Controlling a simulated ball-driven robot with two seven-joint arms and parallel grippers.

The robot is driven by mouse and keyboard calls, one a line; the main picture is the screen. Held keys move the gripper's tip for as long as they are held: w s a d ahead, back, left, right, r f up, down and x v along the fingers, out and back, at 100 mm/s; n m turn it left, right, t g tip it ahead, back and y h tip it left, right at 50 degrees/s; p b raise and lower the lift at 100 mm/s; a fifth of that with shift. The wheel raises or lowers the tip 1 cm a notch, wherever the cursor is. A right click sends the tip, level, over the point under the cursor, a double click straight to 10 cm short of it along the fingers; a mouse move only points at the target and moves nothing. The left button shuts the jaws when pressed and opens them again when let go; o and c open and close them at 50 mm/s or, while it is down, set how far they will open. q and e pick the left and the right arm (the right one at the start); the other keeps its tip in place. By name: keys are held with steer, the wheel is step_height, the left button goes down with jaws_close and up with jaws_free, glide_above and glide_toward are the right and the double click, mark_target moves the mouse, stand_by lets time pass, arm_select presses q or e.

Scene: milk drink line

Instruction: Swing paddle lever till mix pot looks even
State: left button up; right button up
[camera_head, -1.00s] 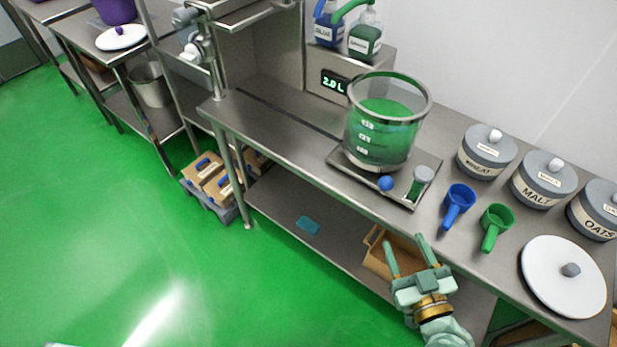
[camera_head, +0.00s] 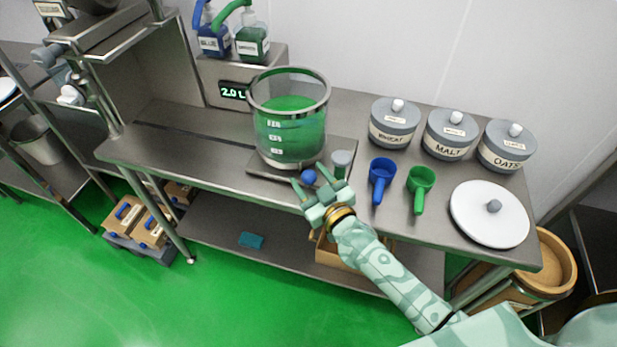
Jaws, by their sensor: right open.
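The mix pot (camera_head: 290,135) is a clear, graduated vessel with a metal rim, holding green liquid that looks uniform from here. It stands on a metal base plate (camera_head: 262,169) on the steel bench. A blue ball knob (camera_head: 308,177), which looks like the end of the paddle lever, sits at the front of the base. My left gripper is not in view.
A blue scoop (camera_head: 382,178) and a green scoop (camera_head: 420,188) lie right of the base. Lidded wheat (camera_head: 393,124), malt (camera_head: 450,136) and oats (camera_head: 507,148) jars stand behind. A white lid (camera_head: 489,214) lies at right. A display (camera_head: 233,92) reads 2.0 L.

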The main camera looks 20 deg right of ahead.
steer(key=shift+w, duration=0.35)
